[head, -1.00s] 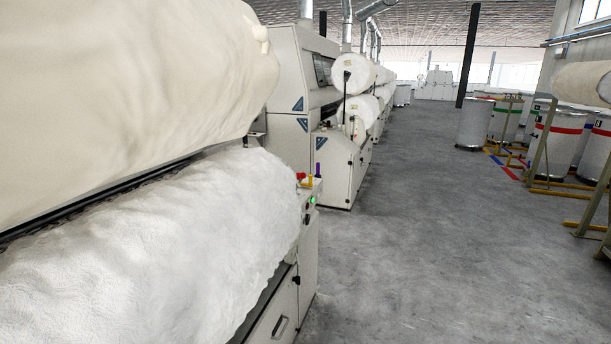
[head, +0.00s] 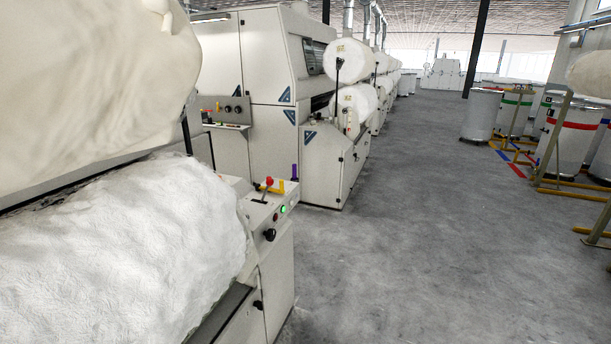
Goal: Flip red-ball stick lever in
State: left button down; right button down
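The red-ball stick lever (head: 267,184) stands on top of the control box (head: 262,207) at the end of the near carding machine, left of the picture's middle. Its red ball is at the top of a short dark stick. A yellow handle (head: 277,188) and a purple upright handle (head: 294,172) stand just behind and beside it. A lit green button (head: 283,209) and a black knob (head: 269,234) are on the box's sloping face. Neither of my grippers is in view.
A large white fibre roll (head: 120,255) fills the lower left, with another big roll (head: 90,90) above it. A second machine (head: 265,100) stands behind. The grey floor (head: 400,250) to the right is clear. Cans (head: 480,115) stand at the right.

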aim_at(269, 181)
jog(key=i+l+z, duration=0.1)
jog(key=i+l, duration=1.4)
jog(key=i, duration=0.1)
